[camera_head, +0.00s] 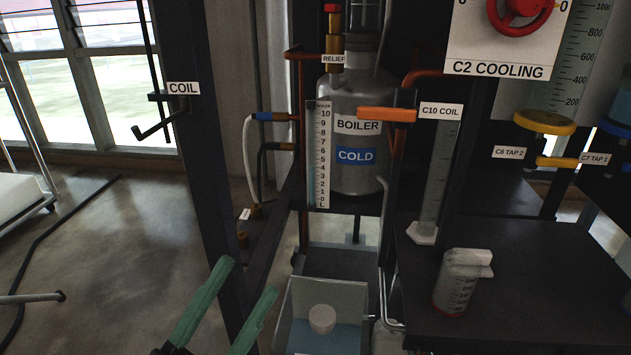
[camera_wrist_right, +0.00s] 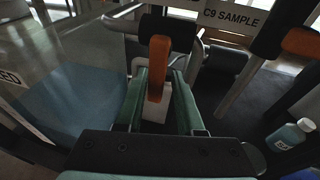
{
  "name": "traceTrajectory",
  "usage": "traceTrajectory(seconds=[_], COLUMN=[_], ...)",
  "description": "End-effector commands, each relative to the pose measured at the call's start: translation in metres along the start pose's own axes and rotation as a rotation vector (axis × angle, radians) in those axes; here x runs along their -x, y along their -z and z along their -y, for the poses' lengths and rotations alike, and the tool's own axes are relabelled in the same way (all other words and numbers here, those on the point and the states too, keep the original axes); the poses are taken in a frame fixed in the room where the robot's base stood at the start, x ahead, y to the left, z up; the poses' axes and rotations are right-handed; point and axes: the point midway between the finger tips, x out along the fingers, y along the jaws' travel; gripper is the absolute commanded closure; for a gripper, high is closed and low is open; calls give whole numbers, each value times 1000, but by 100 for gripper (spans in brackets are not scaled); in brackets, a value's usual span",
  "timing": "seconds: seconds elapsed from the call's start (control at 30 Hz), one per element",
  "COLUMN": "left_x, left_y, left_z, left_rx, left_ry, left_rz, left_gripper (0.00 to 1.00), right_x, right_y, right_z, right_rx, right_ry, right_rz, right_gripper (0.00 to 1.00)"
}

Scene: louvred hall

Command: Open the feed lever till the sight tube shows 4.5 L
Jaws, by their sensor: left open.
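The sight tube's scale (camera_head: 322,155), marked up to 10 with an L at its foot, stands upright left of the grey boiler (camera_head: 370,100). The liquid level is too small to read surely. My left gripper (camera_head: 252,275) is open and empty at the bottom of the head view, below and left of the boiler. In the right wrist view, an orange lever (camera_wrist_right: 159,62) rises between the green fingers of my right gripper (camera_wrist_right: 160,85). Whether they press on it is unclear. A cut-off label ending in "ED" (camera_wrist_right: 9,77) shows at the left; no full feed label is readable.
An orange handle (camera_head: 386,114) sits by the C10 COIL label (camera_head: 440,112). A dark upright post (camera_head: 215,150) stands left of the boiler.

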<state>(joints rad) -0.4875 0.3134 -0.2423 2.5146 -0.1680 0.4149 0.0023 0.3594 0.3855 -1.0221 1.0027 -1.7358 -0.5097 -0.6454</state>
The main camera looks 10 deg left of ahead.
Motion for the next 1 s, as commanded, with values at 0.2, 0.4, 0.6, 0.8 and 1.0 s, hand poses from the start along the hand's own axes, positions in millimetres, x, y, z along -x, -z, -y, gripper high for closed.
traceTrajectory(seconds=[0.2, 0.4, 0.6, 0.8, 1.0], left_x=[2, 2, -4, -12, -17], left_y=[-4, -4, 1, 8, 13], left_z=[-1, -2, 1, 4, 7], left_rx=[-1, -1, 0, 1, 2], left_ry=[-3, -3, -3, -1, 4], left_rz=[7, 10, 10, 10, 9], left_gripper=[49, 49, 49, 49, 49], right_x=[0, 0, 15, 39, 62], right_y=[2, 2, 2, 5, 7], right_z=[-2, -3, -5, -8, -10], right_rx=[-2, -3, -4, -4, -4], right_ry=[-4, -7, -9, -9, -8], right_rz=[-1, -2, -5, -5, -3], right_gripper=[40, 40, 40, 40, 40])
